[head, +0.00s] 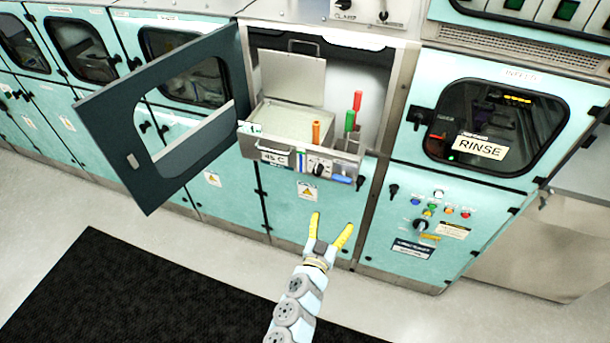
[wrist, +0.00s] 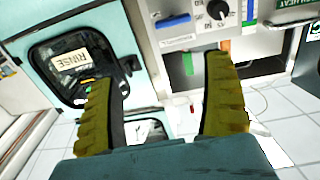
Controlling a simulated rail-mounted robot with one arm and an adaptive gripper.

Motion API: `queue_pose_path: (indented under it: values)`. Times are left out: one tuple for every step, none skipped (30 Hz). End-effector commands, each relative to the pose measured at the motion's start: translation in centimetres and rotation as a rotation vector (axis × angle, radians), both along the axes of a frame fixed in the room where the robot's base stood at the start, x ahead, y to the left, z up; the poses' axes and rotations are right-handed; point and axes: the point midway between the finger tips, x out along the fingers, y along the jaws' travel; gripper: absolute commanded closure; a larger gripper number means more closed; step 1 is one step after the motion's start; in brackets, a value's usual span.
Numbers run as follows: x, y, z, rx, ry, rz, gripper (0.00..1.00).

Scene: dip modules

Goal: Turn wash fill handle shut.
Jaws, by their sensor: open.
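The open module (head: 287,158) at the centre has a front panel with a "45 C" label and a black dial knob (head: 318,169). The knob also shows at the top of the wrist view (wrist: 218,9), with small printing around it. A blue piece (head: 342,179) sits at the panel's lower right; it also shows in the wrist view (wrist: 173,20). I cannot read which control is the wash fill handle. My gripper (head: 331,221) is open and empty, below and in front of the panel. Its yellow fingers spread wide in the wrist view (wrist: 160,70), apart from the knob.
A dark-framed door (head: 120,112) stands open at the left of the module. Orange (head: 316,131), green (head: 350,120) and red (head: 357,100) upright handles rise from the tray. A closed "RINSE" module (head: 480,146) is at the right. A black mat (head: 110,290) lies on the floor.

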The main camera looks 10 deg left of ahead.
Motion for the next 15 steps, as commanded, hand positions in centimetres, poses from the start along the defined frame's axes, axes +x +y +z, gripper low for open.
queue_pose_path:
  values:
    - [0.3,0.5,-0.1,0.002,0.01,0.017,0.17]
    - [0.4,0.7,-0.1,0.001,0.014,0.024,0.17]
    - [0.6,0.9,-0.2,0.002,0.017,0.029,0.17]
    - [0.7,1.0,-0.2,0.001,0.018,0.032,0.17]
    - [0.8,1.1,-0.2,0.001,0.019,0.034,0.17]
    - [0.9,1.1,-0.2,0.001,0.019,0.035,0.17]
    - [1.1,1.1,-0.2,0.001,0.019,0.035,0.17]
    - [1.2,1.1,-0.2,0.001,0.019,0.035,0.17]
    - [1.5,1.1,-0.2,0.002,0.02,0.036,0.17]
    - [1.8,1.1,-0.2,0.002,0.02,0.036,0.17]
    - [2.0,1.0,-0.2,0.001,0.02,0.037,0.17]
    - [2.4,1.0,-0.1,0.0,0.019,0.037,0.17]
    - [2.7,0.9,-0.1,-0.001,0.018,0.036,0.17]
    - [3.0,0.8,-0.1,-0.001,0.018,0.035,0.17]
    - [3.3,0.6,0.0,-0.001,0.017,0.033,0.17]
